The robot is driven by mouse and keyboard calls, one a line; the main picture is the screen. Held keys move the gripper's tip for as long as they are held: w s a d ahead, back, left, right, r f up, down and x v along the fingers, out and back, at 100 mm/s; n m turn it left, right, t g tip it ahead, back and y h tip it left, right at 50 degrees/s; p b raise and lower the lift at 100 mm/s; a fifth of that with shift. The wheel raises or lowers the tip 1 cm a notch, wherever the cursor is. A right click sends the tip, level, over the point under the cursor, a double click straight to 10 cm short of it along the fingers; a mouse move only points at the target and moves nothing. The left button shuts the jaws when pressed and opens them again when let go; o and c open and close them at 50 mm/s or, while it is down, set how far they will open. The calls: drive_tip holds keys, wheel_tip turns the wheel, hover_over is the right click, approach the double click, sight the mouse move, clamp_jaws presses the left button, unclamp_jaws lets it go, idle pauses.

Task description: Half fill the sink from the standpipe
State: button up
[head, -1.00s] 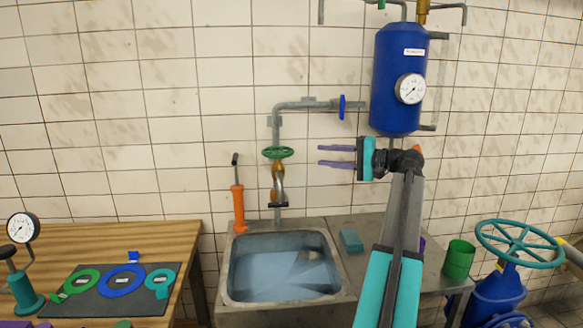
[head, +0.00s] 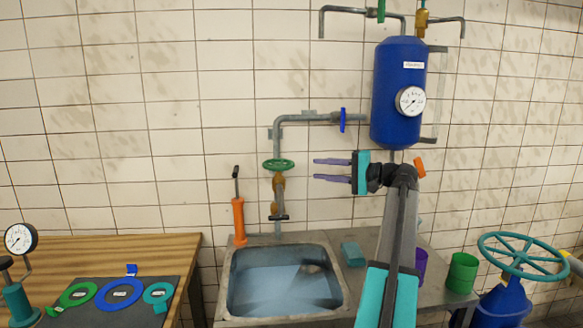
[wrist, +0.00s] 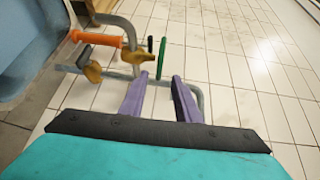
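The sink (head: 222,285) is a grey metal basin with pale blue water in it; the level lies below the rim. Above its back edge hangs the standpipe (head: 294,118), a grey pipe with a blue handle (head: 342,120), a green handwheel (head: 278,165), a brass body (head: 278,190) and a black crossbar (head: 279,218) low down. I cannot make out a stream of water.
The blue tank (head: 397,80) with a gauge hangs above. An orange hand tool (head: 238,220) stands left behind the sink. A teal block (head: 352,254), purple cup (head: 420,265) and green cup (head: 461,272) are on the drainboard. A teal-wheeled valve (head: 522,256) stands right.

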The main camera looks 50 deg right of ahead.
sight(292, 164)
drive_tip(key=p+x, duration=0.1)
drive_tip(key=x, duration=1)
drive_tip(key=shift+w+a+p, duration=0.1)
drive_tip(key=shift+p, duration=0.25)
drive_tip(key=shift+c, duration=0.5)
